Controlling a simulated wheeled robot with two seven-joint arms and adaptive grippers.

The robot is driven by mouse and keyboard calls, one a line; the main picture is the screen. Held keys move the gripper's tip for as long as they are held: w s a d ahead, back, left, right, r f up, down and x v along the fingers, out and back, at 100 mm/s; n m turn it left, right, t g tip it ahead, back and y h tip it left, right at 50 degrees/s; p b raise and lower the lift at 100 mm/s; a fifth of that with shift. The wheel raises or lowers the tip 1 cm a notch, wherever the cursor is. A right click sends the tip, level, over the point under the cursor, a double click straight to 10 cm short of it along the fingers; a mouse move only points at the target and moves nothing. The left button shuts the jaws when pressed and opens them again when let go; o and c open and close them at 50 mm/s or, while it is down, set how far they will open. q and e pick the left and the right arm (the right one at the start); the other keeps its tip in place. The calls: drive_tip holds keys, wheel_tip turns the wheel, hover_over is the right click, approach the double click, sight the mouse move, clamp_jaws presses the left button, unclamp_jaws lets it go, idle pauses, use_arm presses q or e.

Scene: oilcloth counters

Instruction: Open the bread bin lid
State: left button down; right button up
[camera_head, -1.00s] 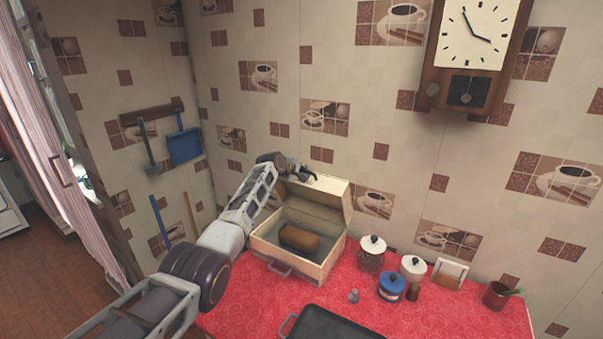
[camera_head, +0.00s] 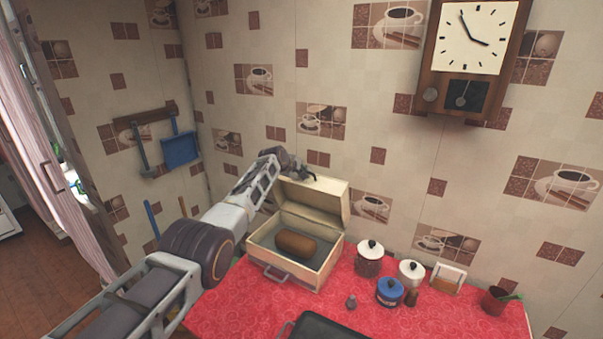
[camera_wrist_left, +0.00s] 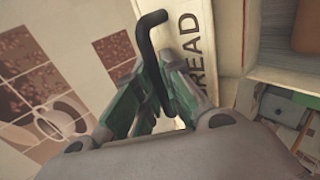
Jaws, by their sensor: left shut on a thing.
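The cream bread bin (camera_head: 328,268) stands on the red counter with its lid (camera_head: 325,188) raised at the back. A brown loaf (camera_head: 296,244) lies inside. My left gripper (camera_head: 303,174) is at the raised lid's upper edge. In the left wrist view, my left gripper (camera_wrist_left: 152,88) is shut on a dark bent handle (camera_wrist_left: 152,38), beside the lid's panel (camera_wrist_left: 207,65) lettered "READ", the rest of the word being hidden. The handle's base is hidden by the fingers. My right gripper is not in view.
A dark tray (camera_head: 335,328) lies in front. The tiled wall (camera_head: 300,60) is close behind the lid. The red counter (camera_head: 450,315) is clear at front right.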

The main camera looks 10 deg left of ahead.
use_arm(q)
drive_tip(key=shift+w+d+r, duration=0.1)
drive_tip(key=shift+w, duration=0.15)
idle(0.5)
drive_tip(key=c, duration=1.5)
unclamp_jaws()
drive_tip(key=shift+s, duration=0.1)
drive_tip(key=shift+s+a+r, duration=0.2)
drive_tip(key=shift+r, duration=0.1)
drive_tip(key=shift+s, duration=0.1)
drive_tip(key=shift+v, duration=5.55)
drive_tip(key=shift+r, duration=0.1)
